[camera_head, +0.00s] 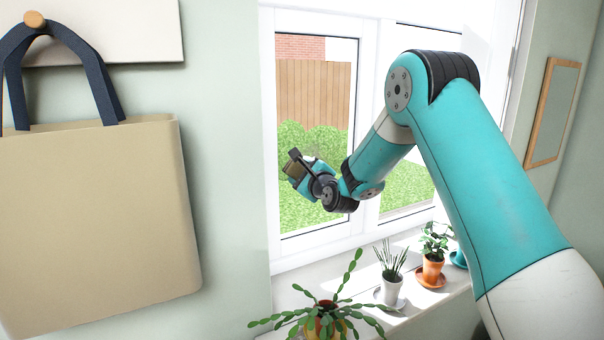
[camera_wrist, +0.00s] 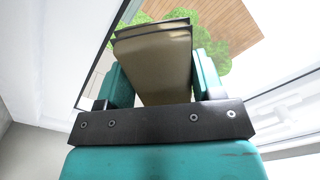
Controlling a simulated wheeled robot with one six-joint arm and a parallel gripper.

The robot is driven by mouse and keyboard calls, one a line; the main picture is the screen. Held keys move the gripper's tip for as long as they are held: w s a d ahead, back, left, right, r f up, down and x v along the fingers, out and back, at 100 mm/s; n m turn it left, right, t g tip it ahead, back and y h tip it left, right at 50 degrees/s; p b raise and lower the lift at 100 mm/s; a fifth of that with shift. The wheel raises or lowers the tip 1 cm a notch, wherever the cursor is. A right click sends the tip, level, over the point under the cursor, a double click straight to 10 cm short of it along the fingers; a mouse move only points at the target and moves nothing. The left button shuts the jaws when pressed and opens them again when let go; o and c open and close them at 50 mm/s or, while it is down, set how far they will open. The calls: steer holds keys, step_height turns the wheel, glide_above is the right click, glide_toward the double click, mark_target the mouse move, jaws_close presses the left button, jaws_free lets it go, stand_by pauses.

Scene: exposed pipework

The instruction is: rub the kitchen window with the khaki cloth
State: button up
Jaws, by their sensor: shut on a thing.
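My gripper (camera_head: 293,169) is raised in front of the left pane of the kitchen window (camera_head: 318,150). It is shut on the khaki cloth (camera_head: 295,166), which shows as a small folded pad at the gripper's tip. In the wrist view the khaki cloth (camera_wrist: 160,65) sits between the two teal fingers (camera_wrist: 158,82) and sticks out past them, with dark edges at its far end. The window pane lies beyond it, with greenery and a wooden fence seen through the glass. I cannot tell whether the cloth touches the glass.
Potted plants stand on the sill below: a trailing one (camera_head: 325,318), a white pot (camera_head: 391,288) and an orange pot (camera_head: 432,270). A beige bag (camera_head: 95,225) hangs on the left wall from a wooden peg (camera_head: 34,19). A wood-framed mirror (camera_head: 553,112) is at right.

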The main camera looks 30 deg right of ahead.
steer(key=shift+w+p, duration=0.45)
steer(key=shift+w, duration=0.45)
